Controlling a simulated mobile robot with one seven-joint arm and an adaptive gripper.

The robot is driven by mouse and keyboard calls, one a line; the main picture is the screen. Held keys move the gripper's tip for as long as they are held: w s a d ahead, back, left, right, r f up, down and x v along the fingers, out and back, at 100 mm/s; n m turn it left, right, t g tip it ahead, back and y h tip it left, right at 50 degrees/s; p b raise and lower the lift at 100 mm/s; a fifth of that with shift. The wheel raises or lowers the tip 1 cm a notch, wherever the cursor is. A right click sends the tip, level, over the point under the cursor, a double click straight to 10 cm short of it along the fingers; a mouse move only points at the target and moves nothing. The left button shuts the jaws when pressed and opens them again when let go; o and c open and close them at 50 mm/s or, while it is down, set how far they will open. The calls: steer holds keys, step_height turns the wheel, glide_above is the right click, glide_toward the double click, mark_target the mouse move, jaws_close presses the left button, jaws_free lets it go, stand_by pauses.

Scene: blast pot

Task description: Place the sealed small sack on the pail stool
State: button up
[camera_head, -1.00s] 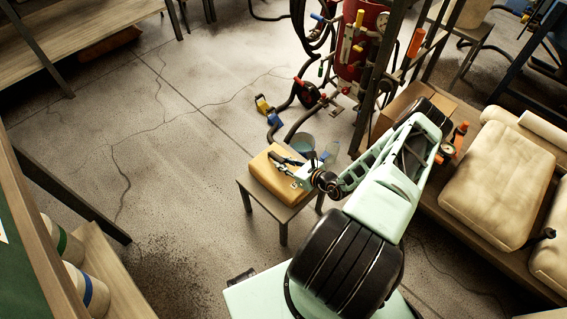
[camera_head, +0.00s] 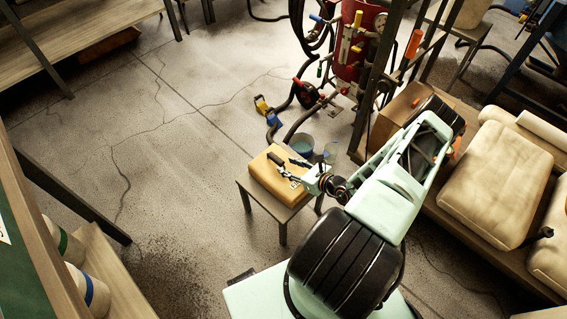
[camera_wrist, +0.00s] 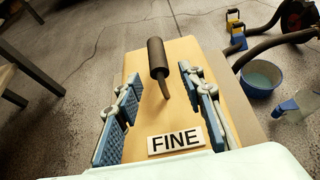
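A tan block-like sack (camera_head: 264,181) lies on a small wooden stool (camera_head: 283,219); the wrist view shows it close up (camera_wrist: 150,62), with a white "FINE" label (camera_wrist: 175,140). My gripper (camera_head: 287,171) is over the sack. In the wrist view my gripper (camera_wrist: 160,98) is open, with one blue-padded finger on each side and clear space between them. The cylinder is beyond the fingertips. The sack's near end is hidden below my gripper.
A blue pail (camera_wrist: 260,78) stands on the floor right beside the stool, with a spray bottle (camera_wrist: 295,106) near it. Hoses and a red blast pot (camera_head: 360,35) stand behind. Large sacks (camera_head: 497,185) fill the bench at right. Floor to the left is clear.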

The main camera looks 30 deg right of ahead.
steer(key=p+v, duration=0.1)
steer(key=v, duration=0.7)
steer(key=shift+s, duration=0.1)
